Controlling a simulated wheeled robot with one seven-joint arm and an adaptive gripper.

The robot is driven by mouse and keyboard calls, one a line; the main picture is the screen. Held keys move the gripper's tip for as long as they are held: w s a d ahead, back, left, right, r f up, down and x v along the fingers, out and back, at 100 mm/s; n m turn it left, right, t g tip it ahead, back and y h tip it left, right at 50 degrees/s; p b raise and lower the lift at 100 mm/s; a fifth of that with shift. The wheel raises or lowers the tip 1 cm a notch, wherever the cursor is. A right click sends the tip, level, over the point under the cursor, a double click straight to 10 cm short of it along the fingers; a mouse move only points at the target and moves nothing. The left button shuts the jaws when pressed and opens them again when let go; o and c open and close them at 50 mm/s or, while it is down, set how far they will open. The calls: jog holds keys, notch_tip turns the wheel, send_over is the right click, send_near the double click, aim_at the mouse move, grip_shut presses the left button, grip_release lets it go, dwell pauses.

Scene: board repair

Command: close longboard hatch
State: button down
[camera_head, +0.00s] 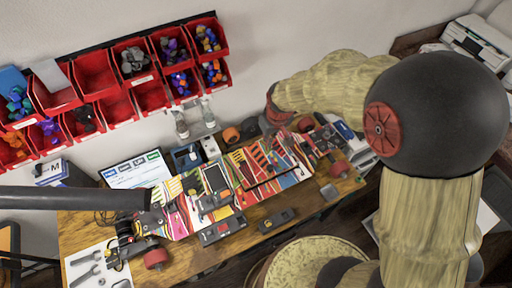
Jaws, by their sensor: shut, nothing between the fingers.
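The longboard (176,218) lies across the wooden workbench, its deck striped in red, white, yellow and other colours. Red wheels show near both ends. A dark, thin-edged outline on the right half of the deck (272,181) may be the hatch; I cannot tell how far open it stands. Small dark parts lie around the deck's middle. My arm comes in from the right, with a large black joint and pale wood-grained links, and reaches behind the board's right end. My gripper cannot be made out; the arm's visible far end is a dark red joint near the wall.
Red bins (96,72) with coloured parts hang on the wall. Dark devices (222,229) lie in front. A dark tube (75,198) crosses at left. A printer (478,46) is far right.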

jog(key=s, duration=0.1)
send_over(271, 167)
jog(key=w+a, duration=0.1)
jog(key=w, duration=0.1)
jog(key=s+d+x, duration=0.1)
jog(key=s+x, duration=0.1)
jog(key=x, duration=0.8)
notch_tip(271, 167, down, 4)
jog(key=shift+s, duration=0.1)
jog(key=s+f+b, duration=0.2)
jog(key=f, duration=0.1)
jog(key=shift+d+b, duration=0.35)
jog(key=shift+b, duration=0.05)
jog(key=shift+r, duration=0.1)
